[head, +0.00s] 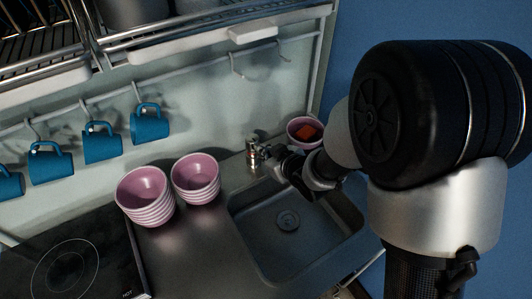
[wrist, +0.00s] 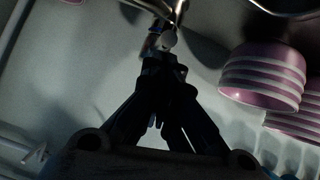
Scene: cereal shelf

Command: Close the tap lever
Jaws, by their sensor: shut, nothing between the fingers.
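The metal tap (head: 252,147) stands at the back edge of the sink in the head view. Its shiny metal also shows at the top of the wrist view (wrist: 166,12). My gripper (head: 277,163) is just right of the tap, over the back of the sink. In the wrist view my dark gripper (wrist: 163,62) has its fingertips together, right at the tap's rounded end piece. I cannot tell whether they touch it. The lever is small and dark in the head view, so its angle is unclear. Nothing is held.
The sink (head: 289,222) is empty. Two stacks of pink striped bowls (head: 146,190) (head: 197,172) stand left of it. A pink bowl with an orange-red item (head: 306,127) sits behind my wrist. Blue mugs (head: 102,143) hang from a rail. A black hob (head: 70,265) lies front left.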

